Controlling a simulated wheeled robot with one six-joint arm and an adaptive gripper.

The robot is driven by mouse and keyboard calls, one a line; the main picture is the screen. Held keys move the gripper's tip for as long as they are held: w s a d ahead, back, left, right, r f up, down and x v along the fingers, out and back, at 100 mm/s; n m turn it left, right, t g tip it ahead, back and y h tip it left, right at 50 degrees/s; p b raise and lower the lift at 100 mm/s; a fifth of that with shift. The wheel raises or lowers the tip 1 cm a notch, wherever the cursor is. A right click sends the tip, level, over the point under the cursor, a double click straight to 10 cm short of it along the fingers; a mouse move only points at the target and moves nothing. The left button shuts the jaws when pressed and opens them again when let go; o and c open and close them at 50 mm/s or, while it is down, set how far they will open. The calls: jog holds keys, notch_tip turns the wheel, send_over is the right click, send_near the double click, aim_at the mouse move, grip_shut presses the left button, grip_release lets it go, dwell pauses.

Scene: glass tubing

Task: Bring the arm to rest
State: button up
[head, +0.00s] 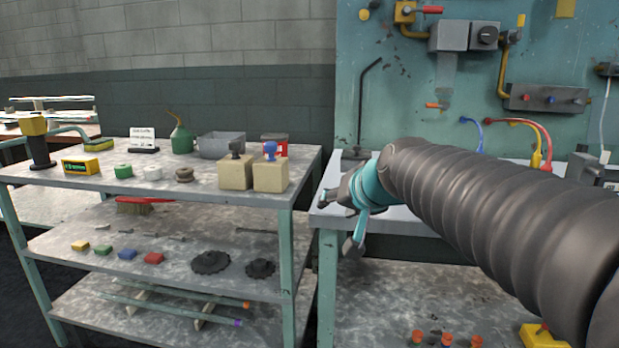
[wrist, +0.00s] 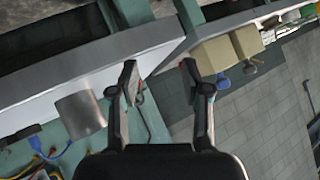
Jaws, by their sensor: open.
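My arm reaches in from the right in the head view, in a dark ribbed sleeve with a teal wrist. My gripper (head: 340,220) is at its far end, near the left edge of the right-hand bench. It also shows in the wrist view (wrist: 159,72), with its two fingers spread apart and nothing between them. A gap between two worktops lies beyond the fingers there. Part of the gripper is hidden by the wrist in the head view.
A shelf unit (head: 262,198) stands left, holding two tan blocks (head: 270,176), a green oil can (head: 181,140) and a grey bin (head: 221,146). Thin tubes (head: 170,293) lie on its bottom shelf. A teal pegboard (head: 400,75) rises behind the right-hand bench (head: 330,222).

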jog(key=s+d+f+g+h, duration=0.1)
jog(key=s+d+f, duration=0.2)
jog(key=s+f, duration=0.3)
jog(key=s+d+f+g+h, duration=0.1)
jog(key=s+f, duration=0.4)
jog(key=s, duration=0.5)
jog(key=s+d+f+n+g+h, duration=0.1)
jog(key=s+d+f+g+h, duration=0.1)
jog(key=s+d+f, duration=0.4)
jog(key=s, duration=0.3)
jog(key=shift+f+g, duration=0.3)
jog(key=shift+f, duration=0.05)
jog(key=shift+d, duration=0.1)
